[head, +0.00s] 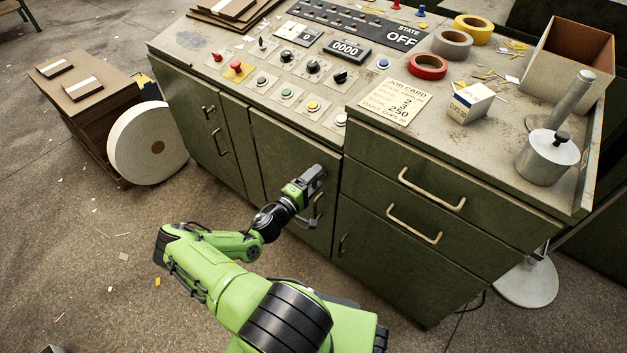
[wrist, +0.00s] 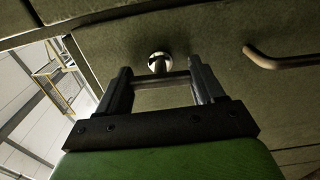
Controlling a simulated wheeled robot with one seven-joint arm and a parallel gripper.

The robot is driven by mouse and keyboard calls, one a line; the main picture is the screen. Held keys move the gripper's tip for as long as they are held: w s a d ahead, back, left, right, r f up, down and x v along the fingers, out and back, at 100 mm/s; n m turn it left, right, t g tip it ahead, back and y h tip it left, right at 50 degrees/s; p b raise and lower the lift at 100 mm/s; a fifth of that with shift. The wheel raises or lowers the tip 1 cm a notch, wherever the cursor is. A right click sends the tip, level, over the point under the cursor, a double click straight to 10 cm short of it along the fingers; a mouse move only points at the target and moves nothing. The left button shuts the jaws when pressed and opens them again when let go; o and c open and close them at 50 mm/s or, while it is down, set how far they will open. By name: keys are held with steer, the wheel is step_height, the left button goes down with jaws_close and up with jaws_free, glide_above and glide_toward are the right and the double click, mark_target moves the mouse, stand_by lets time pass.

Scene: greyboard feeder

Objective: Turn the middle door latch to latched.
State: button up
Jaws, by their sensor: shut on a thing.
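The middle door (head: 285,155) is a dark green panel in the cabinet front below the control panel, and it looks closed. My gripper (head: 314,180) is at its upper right part in the head view and covers the latch there. In the wrist view the latch (wrist: 158,62) shows as a round shiny boss on the door with a bar crossing between my fingers. My gripper (wrist: 160,80) is shut on this latch, one finger at each end of the bar. The exact latch angle against the door is hard to tell.
The door's pull handle (head: 318,207) is just below my gripper, and a bar handle (wrist: 262,59) shows at the right in the wrist view. Drawers with handles (head: 432,190) are to the right. A white roll (head: 135,143) and stacked board stand left. Floor in front is mostly clear.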

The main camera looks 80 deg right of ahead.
steer(key=shift+w+f, duration=0.1)
steer(key=o, duration=1)
steer(key=p+v, duration=0.3)
steer(key=v, duration=1.2)
steer(key=shift+a, duration=0.4)
